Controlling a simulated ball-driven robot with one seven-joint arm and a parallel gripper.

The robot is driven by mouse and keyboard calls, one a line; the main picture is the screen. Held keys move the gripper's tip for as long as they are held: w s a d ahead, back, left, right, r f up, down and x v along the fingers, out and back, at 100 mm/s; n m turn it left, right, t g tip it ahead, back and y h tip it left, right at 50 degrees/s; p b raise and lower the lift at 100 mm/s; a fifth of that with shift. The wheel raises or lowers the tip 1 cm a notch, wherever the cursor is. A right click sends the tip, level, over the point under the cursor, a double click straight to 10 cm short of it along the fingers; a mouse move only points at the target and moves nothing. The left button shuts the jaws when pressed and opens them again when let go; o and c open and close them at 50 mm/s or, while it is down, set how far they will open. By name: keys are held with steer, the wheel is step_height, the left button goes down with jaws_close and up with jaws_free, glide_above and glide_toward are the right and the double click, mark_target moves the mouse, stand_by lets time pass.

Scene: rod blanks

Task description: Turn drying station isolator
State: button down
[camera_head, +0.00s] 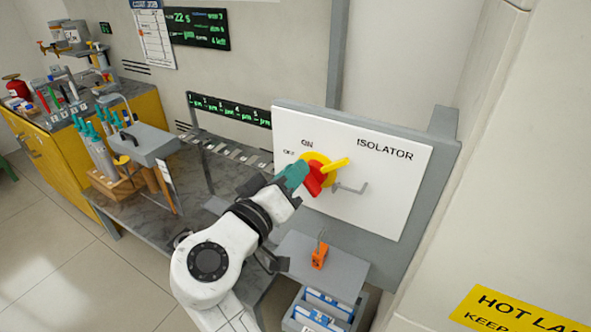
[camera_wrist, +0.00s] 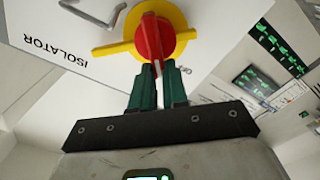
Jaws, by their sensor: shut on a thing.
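The isolator panel (camera_head: 390,197) is a white board on a grey backing, printed ON, OFF and ISOLATOR. On it is a rotary switch with a yellow disc (camera_head: 336,164) and a red handle (camera_head: 314,182). My gripper (camera_head: 300,172) reaches the switch from the left, its green fingers at the red handle. In the wrist view, my gripper (camera_wrist: 158,78) is shut on the end of the red handle (camera_wrist: 153,40), in front of the yellow disc (camera_wrist: 174,20). The fingers partly hide the handle, and its exact setting is hard to tell.
A grey wire hook (camera_head: 352,188) sticks out right of the switch. Below the panel, an orange padlock (camera_head: 319,256) sits on a grey shelf above a bin with blue items (camera_head: 322,308). A dark bench (camera_head: 135,215) with a tool block stands left. A wall is close on the right.

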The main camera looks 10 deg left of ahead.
steer(key=shift+w+a+f+n+p, duration=0.15)
steer(key=shift+f+n+p, duration=0.4)
steer(key=shift+n, duration=1.1)
steer(key=shift+s+a+f+n+p, duration=0.1)
steer(key=shift+a+f+n+p, duration=0.1)
steer(key=shift+n+p, duration=1.1)
steer(key=shift+w+a+f+n+p, duration=0.15)
steer(key=shift+f+n+p, duration=0.2)
steer(key=shift+n, duration=1.6)
steer(key=c, duration=1.1)
jaws_free()
steer(key=shift+c, duration=0.2)
steer(key=shift+s, duration=0.15)
steer(key=b+v, duration=0.1)
steer(key=v, duration=0.9)
steer(key=shift+s+b, duration=0.3)
steer(key=shift+b, duration=0.05)
steer(key=shift+a, duration=0.15)
